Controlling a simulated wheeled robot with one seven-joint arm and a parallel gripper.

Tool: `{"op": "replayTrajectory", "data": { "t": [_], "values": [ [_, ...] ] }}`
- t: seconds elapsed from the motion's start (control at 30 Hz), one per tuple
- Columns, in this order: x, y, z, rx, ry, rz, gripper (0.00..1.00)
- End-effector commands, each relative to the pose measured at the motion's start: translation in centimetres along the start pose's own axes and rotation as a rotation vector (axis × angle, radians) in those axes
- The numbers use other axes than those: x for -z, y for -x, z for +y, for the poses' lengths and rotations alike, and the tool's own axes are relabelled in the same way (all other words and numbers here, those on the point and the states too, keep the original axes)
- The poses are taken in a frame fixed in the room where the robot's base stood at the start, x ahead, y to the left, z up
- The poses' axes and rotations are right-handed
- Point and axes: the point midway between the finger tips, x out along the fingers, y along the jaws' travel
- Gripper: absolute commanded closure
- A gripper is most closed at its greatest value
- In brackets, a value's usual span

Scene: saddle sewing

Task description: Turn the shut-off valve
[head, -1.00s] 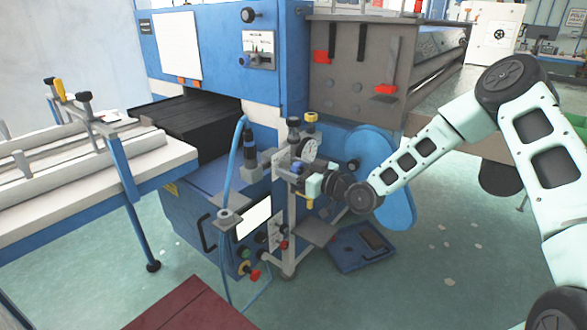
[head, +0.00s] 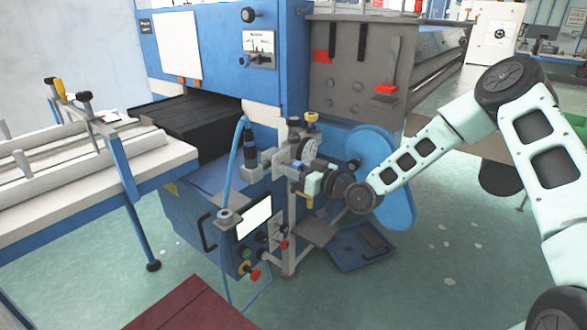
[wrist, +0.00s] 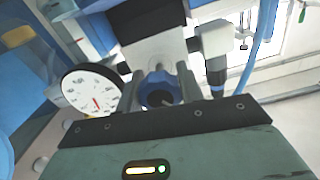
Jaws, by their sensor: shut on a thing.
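The shut-off valve is a small blue handle (wrist: 158,97) on a grey metal fitting, seen between my fingers in the wrist view. My gripper (wrist: 160,95) is shut on this handle, one finger on each side. In the head view my gripper (head: 302,176) reaches in from the right to the fittings at the machine's front corner. There the handle is mostly hidden and too small to tell its angle.
A round white pressure gauge (wrist: 92,92) sits close left of my fingers in the wrist view. A white elbow fitting (wrist: 215,38) is close on the right. The blue machine (head: 215,60) stands behind; a blue disc (head: 385,175) is right of the fittings.

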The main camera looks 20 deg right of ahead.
Motion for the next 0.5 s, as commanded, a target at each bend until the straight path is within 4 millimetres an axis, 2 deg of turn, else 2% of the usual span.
{"op": "replayTrajectory", "data": {
  "t": [0.5],
  "values": [
    [0.06,0.04,0.01,0.0,-0.461,0.0,0.86]
  ]
}}
